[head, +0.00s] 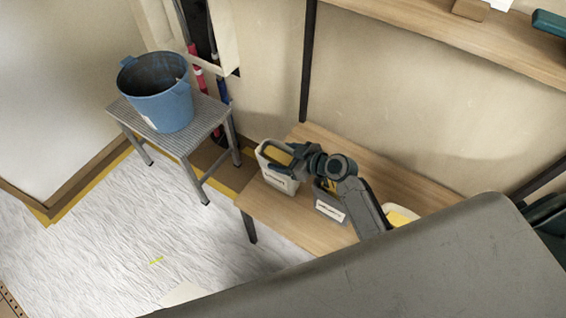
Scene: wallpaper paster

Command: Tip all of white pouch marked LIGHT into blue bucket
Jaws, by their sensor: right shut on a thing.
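The blue bucket (172,107) stands upright and open-topped on a grey metal step stool at the left; its inside looks dark. A white pouch (268,177) with dark lettering, too small to read surely, is at the left end of the wooden bench. My right gripper (283,155) is at its top and shut on it, hiding part of its opening. I cannot tell whether the pouch touches the bench. My left gripper is not in view.
The grey stool (180,140) stands left of the wooden bench (285,217), with a gap between. A second labelled container (329,204) is under my right arm, and a yellow-topped one (401,214) is farther right. A wooden shelf (440,35) runs above.

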